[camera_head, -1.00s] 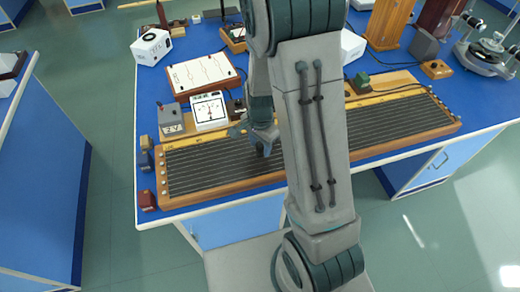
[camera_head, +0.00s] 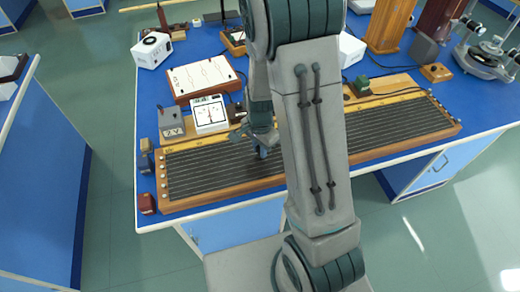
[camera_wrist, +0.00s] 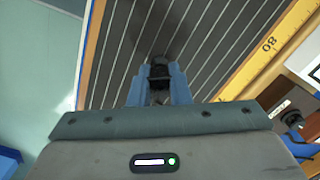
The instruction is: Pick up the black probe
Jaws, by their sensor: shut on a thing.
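The black probe (camera_wrist: 159,70) shows in the wrist view between the two blue fingers of my gripper (camera_wrist: 159,88), which are shut on it. I cannot tell whether the probe touches the board. In the head view my gripper (camera_head: 262,152) is low over the left-middle part of the wire board (camera_head: 400,128). The probe is too small and covered to make out there, and my arm hides part of the board.
A white meter (camera_head: 209,114), a grey box (camera_head: 171,122) and a white plotting board (camera_head: 201,75) stand behind the wire board's left end. A dark red block (camera_head: 147,203) sits at the table's front left corner. Wooden boxes and a spectrometer (camera_head: 490,55) stand at the back right.

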